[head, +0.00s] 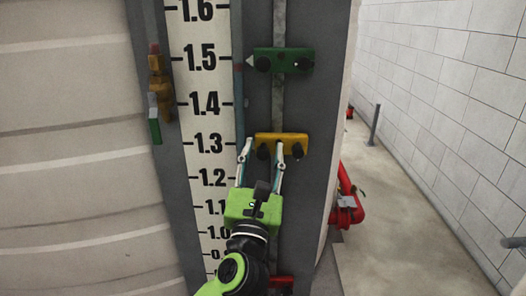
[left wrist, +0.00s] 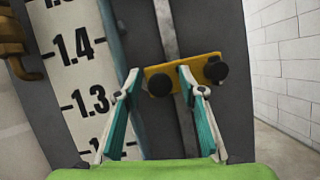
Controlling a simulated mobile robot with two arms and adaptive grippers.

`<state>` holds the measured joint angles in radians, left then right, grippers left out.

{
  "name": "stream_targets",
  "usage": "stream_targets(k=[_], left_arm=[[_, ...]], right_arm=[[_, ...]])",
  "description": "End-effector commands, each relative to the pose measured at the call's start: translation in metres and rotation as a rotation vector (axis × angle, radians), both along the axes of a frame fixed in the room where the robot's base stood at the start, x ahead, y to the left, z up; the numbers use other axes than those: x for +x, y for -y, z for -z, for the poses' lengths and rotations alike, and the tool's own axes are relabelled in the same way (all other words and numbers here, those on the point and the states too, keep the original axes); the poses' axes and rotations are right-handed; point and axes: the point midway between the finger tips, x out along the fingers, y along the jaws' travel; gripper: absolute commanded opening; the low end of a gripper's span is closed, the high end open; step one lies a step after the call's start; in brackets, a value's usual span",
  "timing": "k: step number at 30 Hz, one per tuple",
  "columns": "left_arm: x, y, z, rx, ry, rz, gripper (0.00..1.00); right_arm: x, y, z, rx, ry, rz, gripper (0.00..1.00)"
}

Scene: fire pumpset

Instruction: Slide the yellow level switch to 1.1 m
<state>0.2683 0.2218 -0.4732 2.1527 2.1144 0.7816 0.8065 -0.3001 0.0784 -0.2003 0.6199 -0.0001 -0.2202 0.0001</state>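The yellow level switch (head: 282,138) is a flat bar with two black knobs on a vertical rail, level with about the 1.3 mark of the white scale (head: 205,120). It also shows in the left wrist view (left wrist: 190,70). My left gripper (head: 264,147) is open, its fingertips at the switch. In the left wrist view the gripper (left wrist: 159,74) has one fingertip on each side of the left knob, with gaps visible. The 1.1 mark (head: 214,207) is partly covered by my gripper. My right gripper is not in view.
A green switch (head: 284,61) sits higher on the same rail, near 1.5. A red switch (head: 281,281) shows low down, partly hidden by my arm. A brass valve (head: 157,75) is left of the scale. Red pipework (head: 347,203) and a white wall (head: 455,90) are at right.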

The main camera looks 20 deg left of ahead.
Motion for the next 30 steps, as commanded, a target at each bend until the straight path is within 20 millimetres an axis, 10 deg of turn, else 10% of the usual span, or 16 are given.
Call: stream_targets(k=[4,8,17,30], left_arm=[[0.0,0.0,0.0,0.0,0.0,0.0,0.34],[0.0,0.0,0.0,0.0,0.0,0.0,0.01],[0.0,0.0,0.009,0.0,-0.001,0.0,0.0],[0.0,0.0,0.115,-0.001,-0.006,0.0,0.0]], right_arm=[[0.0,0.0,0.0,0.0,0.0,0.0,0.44],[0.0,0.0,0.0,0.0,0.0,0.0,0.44],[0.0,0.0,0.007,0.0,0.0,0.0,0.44],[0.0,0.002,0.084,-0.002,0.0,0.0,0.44]])
